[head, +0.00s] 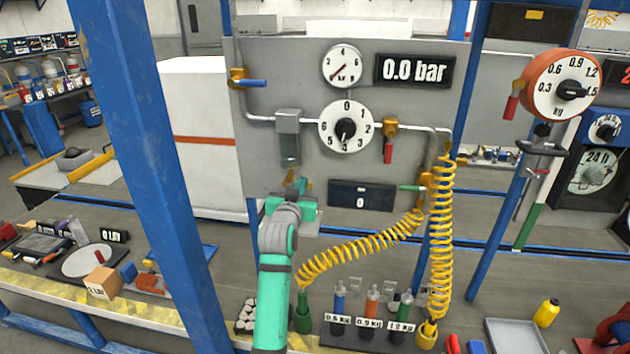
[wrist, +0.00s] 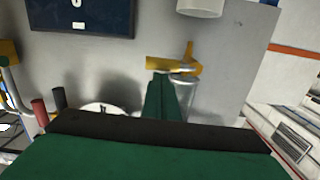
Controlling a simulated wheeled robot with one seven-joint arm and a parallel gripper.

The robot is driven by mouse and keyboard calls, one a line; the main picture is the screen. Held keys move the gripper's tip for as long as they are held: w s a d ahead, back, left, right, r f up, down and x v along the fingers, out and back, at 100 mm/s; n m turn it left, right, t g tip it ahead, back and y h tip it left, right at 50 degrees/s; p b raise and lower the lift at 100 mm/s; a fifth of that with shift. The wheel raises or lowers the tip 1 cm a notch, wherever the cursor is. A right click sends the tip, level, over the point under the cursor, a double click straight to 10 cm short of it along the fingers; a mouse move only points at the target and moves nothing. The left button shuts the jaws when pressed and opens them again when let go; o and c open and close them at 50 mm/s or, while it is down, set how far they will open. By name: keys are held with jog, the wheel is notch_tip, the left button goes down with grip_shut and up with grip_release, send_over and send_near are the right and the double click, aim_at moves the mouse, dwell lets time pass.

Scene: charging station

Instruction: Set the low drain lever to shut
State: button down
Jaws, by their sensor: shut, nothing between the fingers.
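The drain valve (wrist: 188,68) is yellow-orange and sits at the end of a clear bowl (wrist: 185,84) in the wrist view, which appears upside down. One yellow arm lies level across the picture and another part points up; I cannot surely tell lever from spout. In the head view the valve (head: 290,175) is a small yellow patch below the grey filter box (head: 289,122), mostly hidden by my gripper. My gripper (wrist: 160,78) is shut and empty, its green fingertips right at the yellow arm; I cannot tell whether they touch. It also shows in the head view (head: 303,184).
A blue lever (head: 252,83), a red lever (head: 388,150) and a green lever (head: 411,188) are on the panel (head: 300,70). A coiled yellow hose (head: 360,247) hangs right of my arm. A white cup (wrist: 200,7) is near the valve.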

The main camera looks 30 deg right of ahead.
jog(key=s+a+r, duration=0.4)
jog(key=s+a, duration=0.3)
jog(key=s, duration=0.1)
jog(key=shift+a+r, duration=0.2)
dwell(0.3)
jog(key=shift+f, duration=0.15)
